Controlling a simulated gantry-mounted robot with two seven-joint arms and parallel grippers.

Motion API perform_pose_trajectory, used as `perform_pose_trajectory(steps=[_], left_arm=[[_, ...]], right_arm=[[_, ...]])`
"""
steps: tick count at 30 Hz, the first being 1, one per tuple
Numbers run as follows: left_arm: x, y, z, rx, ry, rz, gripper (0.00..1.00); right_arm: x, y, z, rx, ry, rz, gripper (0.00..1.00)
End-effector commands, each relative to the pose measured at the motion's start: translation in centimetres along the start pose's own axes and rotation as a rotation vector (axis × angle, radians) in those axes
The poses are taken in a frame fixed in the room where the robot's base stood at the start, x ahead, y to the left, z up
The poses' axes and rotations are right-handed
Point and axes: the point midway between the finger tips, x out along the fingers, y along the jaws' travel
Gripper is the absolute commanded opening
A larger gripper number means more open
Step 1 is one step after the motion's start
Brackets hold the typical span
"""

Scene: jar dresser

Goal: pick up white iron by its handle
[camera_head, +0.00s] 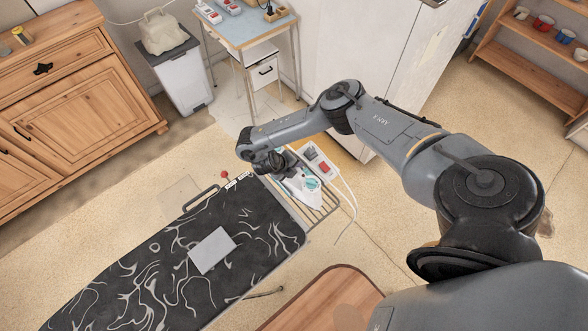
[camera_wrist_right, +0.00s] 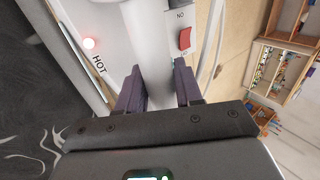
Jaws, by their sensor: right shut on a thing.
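The white iron (camera_head: 304,189) with teal parts rests on the wire rack (camera_head: 325,207) at the right end of the ironing board. My right gripper (camera_head: 284,170) reaches down onto it from above and hides part of its handle. The gripper is shut on the iron's handle, though the exact contact is partly hidden. My left gripper is not in view.
The dark patterned ironing board (camera_head: 150,265) carries a grey square (camera_head: 212,250). A white box with a red switch (camera_head: 320,163) stands close beside the iron, with a cable hanging from it. A red lamp (camera_wrist_right: 89,43) marked HOT is near the gripper. A wooden table (camera_head: 325,305) is in front.

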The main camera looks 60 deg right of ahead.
Motion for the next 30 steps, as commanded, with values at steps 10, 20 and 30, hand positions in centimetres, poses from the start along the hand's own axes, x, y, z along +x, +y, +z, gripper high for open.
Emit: perform_pose_trajectory(steps=[10,20,30], left_arm=[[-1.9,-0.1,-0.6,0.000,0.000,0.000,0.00],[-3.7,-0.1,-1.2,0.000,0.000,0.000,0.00],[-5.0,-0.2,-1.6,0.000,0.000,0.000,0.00]], right_arm=[[-2.1,-2.2,-0.8,0.000,-0.002,-0.003,0.00],[-3.3,-5.4,-4.7,-0.001,-0.001,-0.001,0.00],[-4.2,-8.5,-8.7,-0.001,-0.001,-0.001,0.00]])
